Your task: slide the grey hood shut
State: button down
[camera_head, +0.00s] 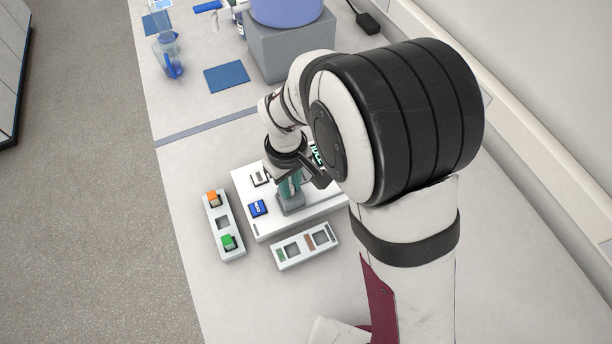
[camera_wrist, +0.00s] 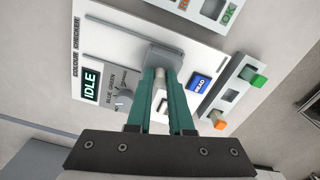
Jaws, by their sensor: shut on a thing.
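The grey hood (camera_head: 291,205) sits on the white colour checker (camera_head: 240,182), close to the blue button (camera_head: 257,208). In the wrist view the hood (camera_wrist: 168,55) is a grey block at the fingertips, beside a long slot in the panel. My gripper (camera_head: 291,187) points down at it, and its teal fingers (camera_wrist: 165,80) are shut on part of the hood. A pale post shows between the fingers. The fingers and my arm hide part of the hood and what lies under it.
The checker's display (camera_wrist: 91,84) reads IDLE, near a selector knob (camera_wrist: 123,97). A narrow tray (camera_head: 223,224) holds an orange and a green block. A second tray (camera_head: 305,247) lies in front. A blue mat (camera_head: 226,77) and a grey stand (camera_head: 287,45) are farther back.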

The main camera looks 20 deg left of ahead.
jog(key=shift+s+a, duration=0.2)
jog(key=shift+a, duration=0.05)
jog(key=c, duration=0.8)
grip_release()
jog(key=shift+d, duration=0.1)
notch_tip(320, 180, up, 16)
jog(key=shift+f, duration=0.1)
